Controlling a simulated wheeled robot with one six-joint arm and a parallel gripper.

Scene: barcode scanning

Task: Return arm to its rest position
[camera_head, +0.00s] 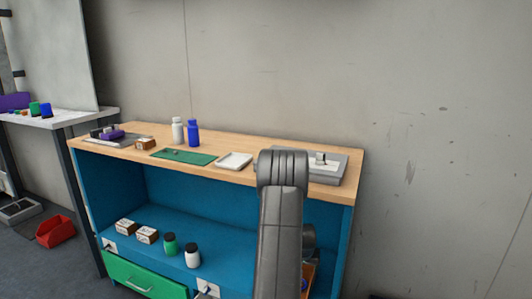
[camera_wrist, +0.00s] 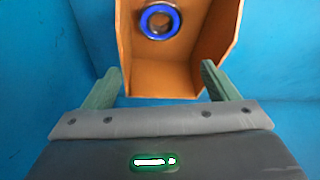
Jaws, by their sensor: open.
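My arm (camera_head: 281,225) reaches down in front of the right part of the workbench in the head view; my gripper is mostly hidden behind it there. In the wrist view my gripper (camera_wrist: 161,70) is open, with two green fingers spread apart and nothing between them. An orange-brown open bin (camera_wrist: 150,68) lies just beyond the fingertips. A round item with a blue ring (camera_wrist: 160,35) is inside the bin. A bit of the bin (camera_head: 311,273) also shows beside my arm in the head view.
Blue shelf walls (camera_wrist: 50,50) flank my gripper. The wooden bench top (camera_head: 225,179) above holds a grey device (camera_head: 331,174), a white tray (camera_head: 235,160), a green mat (camera_head: 185,158) and two bottles. Small boxes and jars stand on the lower shelf (camera_head: 215,240). Open wall lies right.

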